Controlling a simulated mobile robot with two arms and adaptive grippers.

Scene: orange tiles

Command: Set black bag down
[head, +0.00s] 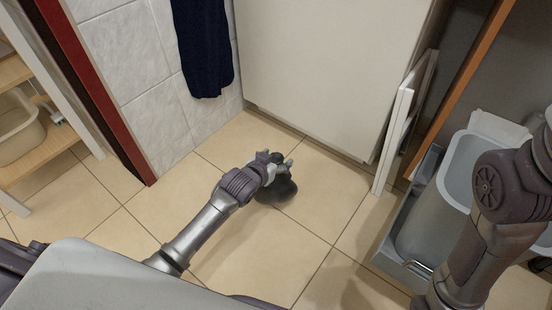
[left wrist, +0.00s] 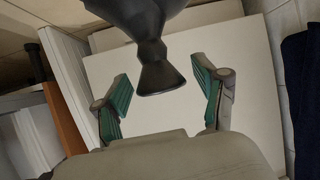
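The black bag (head: 277,190) is a dark, rounded bundle on the tiled floor in the head view, just below my left gripper (head: 277,161). In the left wrist view the bag (left wrist: 160,72) hangs into the picture from the top edge, its narrow gathered neck flaring toward the camera. My left gripper (left wrist: 162,88) is open there, its two teal-padded fingers wide apart on either side of the neck, with visible gaps. Most of the bag's body is cut off in that view. My right arm (head: 490,210) is at the right; its gripper is not visible.
A pulled-out drawer (head: 392,262) with a grey bin (head: 430,225) stands at right. A white cabinet panel (head: 325,65) is behind the bag. A dark towel (head: 203,45) hangs by the wall; wooden shelves (head: 45,155) stand left. Floor around the bag is clear.

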